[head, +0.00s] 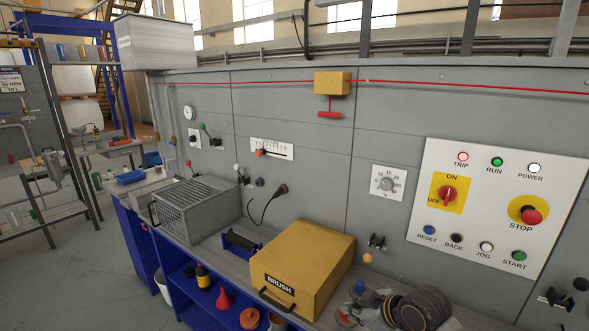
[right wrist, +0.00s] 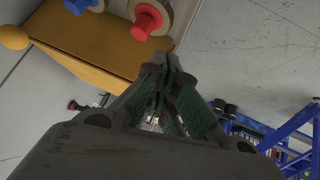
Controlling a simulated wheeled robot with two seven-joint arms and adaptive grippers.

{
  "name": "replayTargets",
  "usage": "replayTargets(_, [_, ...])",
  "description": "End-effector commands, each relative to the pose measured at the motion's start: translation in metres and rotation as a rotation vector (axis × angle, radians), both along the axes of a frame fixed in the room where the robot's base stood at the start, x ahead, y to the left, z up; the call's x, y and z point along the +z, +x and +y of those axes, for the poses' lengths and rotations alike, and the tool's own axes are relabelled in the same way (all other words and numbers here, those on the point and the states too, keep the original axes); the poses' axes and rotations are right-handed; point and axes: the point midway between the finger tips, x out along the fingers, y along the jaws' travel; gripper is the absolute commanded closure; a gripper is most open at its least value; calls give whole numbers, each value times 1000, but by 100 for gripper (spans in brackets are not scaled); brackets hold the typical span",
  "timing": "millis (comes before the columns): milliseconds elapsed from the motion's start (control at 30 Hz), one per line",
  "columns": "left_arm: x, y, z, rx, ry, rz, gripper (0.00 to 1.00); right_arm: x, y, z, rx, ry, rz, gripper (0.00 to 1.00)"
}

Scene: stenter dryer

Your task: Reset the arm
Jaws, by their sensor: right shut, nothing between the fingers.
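My right gripper (right wrist: 165,78) shows in the right wrist view, with its dark fingers drawn together and nothing between them. Its fingertips are in front of the edge of an ochre-yellow surface (right wrist: 100,38); I cannot tell whether they touch it. In the head view I cannot clearly make out either gripper. My left gripper is not in view. The grey machine front carries a white control panel (head: 475,240) with a red rotary switch (head: 447,194), a red STOP button (head: 531,216) and several coloured buttons.
A yellow BRUSH box (head: 302,262) stands on the bench beside a grey vented box (head: 193,207). Dark round discs (head: 425,307) lie at the bench's right. In the right wrist view, a red knob (right wrist: 147,20) and a blue piece (right wrist: 77,5) are near the fingers; blue framing (right wrist: 290,138) is lower right.

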Motion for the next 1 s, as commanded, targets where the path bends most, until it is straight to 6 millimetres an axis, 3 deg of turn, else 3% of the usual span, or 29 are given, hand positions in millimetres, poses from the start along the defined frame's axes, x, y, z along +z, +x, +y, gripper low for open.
replayTargets(500, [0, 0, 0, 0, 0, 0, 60, -69, -82, -18, -285, 1, 211, 100])
replayTargets(1000, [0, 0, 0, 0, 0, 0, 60, -109, -164, -51, -589, -30, 386, 100])
